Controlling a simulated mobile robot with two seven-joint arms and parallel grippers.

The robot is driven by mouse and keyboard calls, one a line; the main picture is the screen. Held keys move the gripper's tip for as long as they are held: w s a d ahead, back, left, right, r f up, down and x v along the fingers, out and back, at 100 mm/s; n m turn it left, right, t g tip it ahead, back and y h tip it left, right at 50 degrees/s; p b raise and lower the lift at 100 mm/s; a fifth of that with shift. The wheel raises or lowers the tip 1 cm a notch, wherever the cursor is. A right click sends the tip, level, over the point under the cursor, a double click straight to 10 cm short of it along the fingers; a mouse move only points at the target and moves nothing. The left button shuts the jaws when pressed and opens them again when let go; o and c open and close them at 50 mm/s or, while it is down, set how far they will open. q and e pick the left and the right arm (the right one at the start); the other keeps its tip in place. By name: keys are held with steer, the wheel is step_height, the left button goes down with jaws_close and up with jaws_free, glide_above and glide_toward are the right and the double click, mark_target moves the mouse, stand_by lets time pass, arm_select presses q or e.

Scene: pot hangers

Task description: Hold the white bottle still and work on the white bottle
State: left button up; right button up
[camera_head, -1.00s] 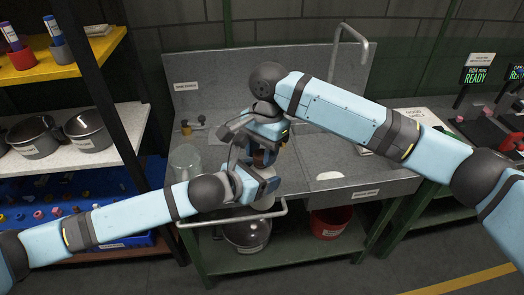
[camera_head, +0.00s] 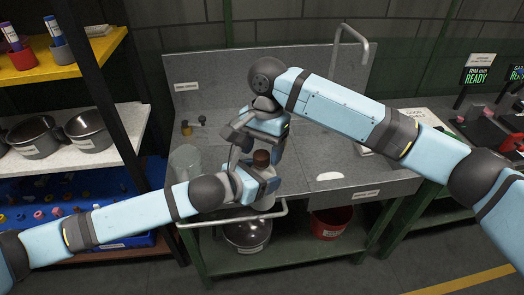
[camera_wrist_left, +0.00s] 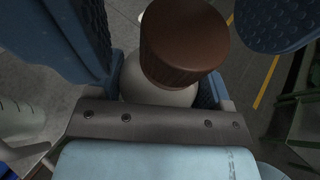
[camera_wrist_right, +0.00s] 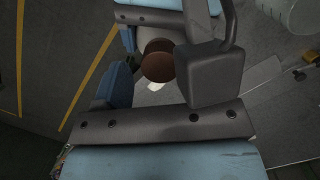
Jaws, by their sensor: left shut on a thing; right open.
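The white bottle (camera_wrist_left: 150,92) has a brown ribbed cap (camera_wrist_left: 183,42) at its top. The cap also shows in the head view (camera_head: 261,158) and in the right wrist view (camera_wrist_right: 158,63). My left gripper (camera_head: 262,186) is shut on the bottle below the cap, in front of the sink's edge. It hides most of the bottle body. My right gripper (camera_head: 270,142) is open, just above and beside the cap, and the cap's top shows clear of it. The views do not show whether the cap is fully seated.
Below are a pot (camera_head: 247,234) and a red bucket (camera_head: 330,222). A shelf with pots (camera_head: 88,130) stands at left.

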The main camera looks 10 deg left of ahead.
steer(key=shift+o, duration=0.2)
step_height(320, 180, up, 3)
steer(key=shift+r, duration=0.2)
steer(key=shift+o, duration=0.5)
steer(key=shift+r, duration=0.15)
steer(key=w+a+r+n+t+y, duration=0.7)
steer(key=w+r+t, duration=0.4)
steer(key=w, duration=0.2)
steer(key=s+a+r+n+g+y, duration=0.1)
steer(key=s+a+r+n+y, duration=0.2)
steer(key=r+n+y, duration=0.5)
steer(key=s+a+r+n+g+y, duration=0.1)
steer(key=s+a+r+n+y, duration=0.2)
steer(key=n, duration=0.8)
steer(key=s+d+f+n+g+h, duration=0.1)
steer(key=s+f+n+g+h, duration=0.1)
steer(key=s+n+g, duration=0.65)
steer(key=s+f+n+g+h, duration=0.2)
steer(key=s+f+n+g, duration=0.1)
steer(key=n, duration=1.1)
steer(key=w+d+f+n+t+h, duration=0.4)
steer(key=d+f+n+h, duration=0.6)
steer(key=d+h, duration=0.35)
steer(key=shift+y, duration=0.35)
steer(key=f, duration=0.3)
steer(key=a+f, duration=0.1)
steer(key=f, duration=0.7)
steer(key=shift+w+a+f, duration=0.15)
steer(key=shift+a+f, duration=0.1)
